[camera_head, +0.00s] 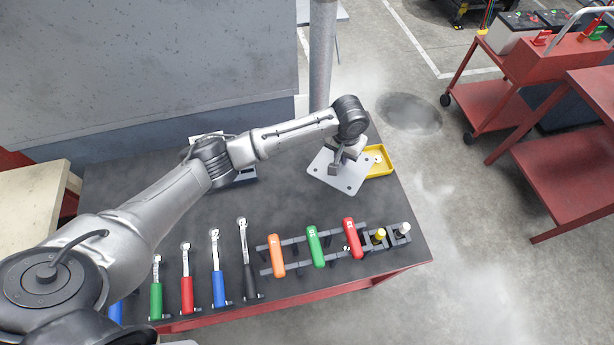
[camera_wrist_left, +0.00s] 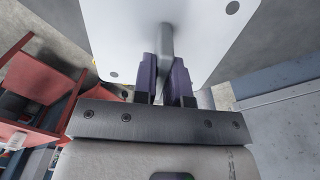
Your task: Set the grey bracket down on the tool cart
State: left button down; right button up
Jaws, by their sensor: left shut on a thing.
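The grey bracket (camera_head: 325,170) is a flat light-grey plate with holes and a short grey post. It is over the far right part of the tool cart's dark top (camera_head: 380,230). My left gripper (camera_head: 345,154) is shut on the bracket's post from above. In the left wrist view the two fingers (camera_wrist_left: 166,80) clasp the post, and the plate (camera_wrist_left: 200,30) spreads beyond them. I cannot tell whether the plate touches the cart top. My right gripper is not in view.
A yellow tray (camera_head: 379,162) is right beside the bracket, partly covered by it. Ratchets and an orange, green and red handled tool rack (camera_head: 313,245) line the near edge. A grey pole (camera_head: 322,55) rises behind the cart. Red carts (camera_head: 560,150) stand at the right.

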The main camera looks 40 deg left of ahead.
pick_arm(q)
jog(key=shift+w+f, duration=0.3)
jog(key=shift+f, duration=0.15)
jog(key=shift+w+a+f+b, duration=0.1)
jog(key=shift+a+f+b, duration=0.1)
jog(key=shift+b, duration=0.1)
send_near(307, 161)
jog(key=s+d, duration=0.2)
jog(key=shift+s+d+f, duration=0.2)
jog(key=shift+s, duration=0.1)
jog(key=shift+f, duration=2.05)
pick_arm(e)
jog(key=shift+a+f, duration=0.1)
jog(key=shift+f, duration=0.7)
pick_arm(q)
jog(key=c, duration=1.2)
grip_release()
jog(key=shift+f, duration=0.1)
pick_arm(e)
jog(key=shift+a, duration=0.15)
pick_arm(q)
jog(key=shift+o, duration=0.2)
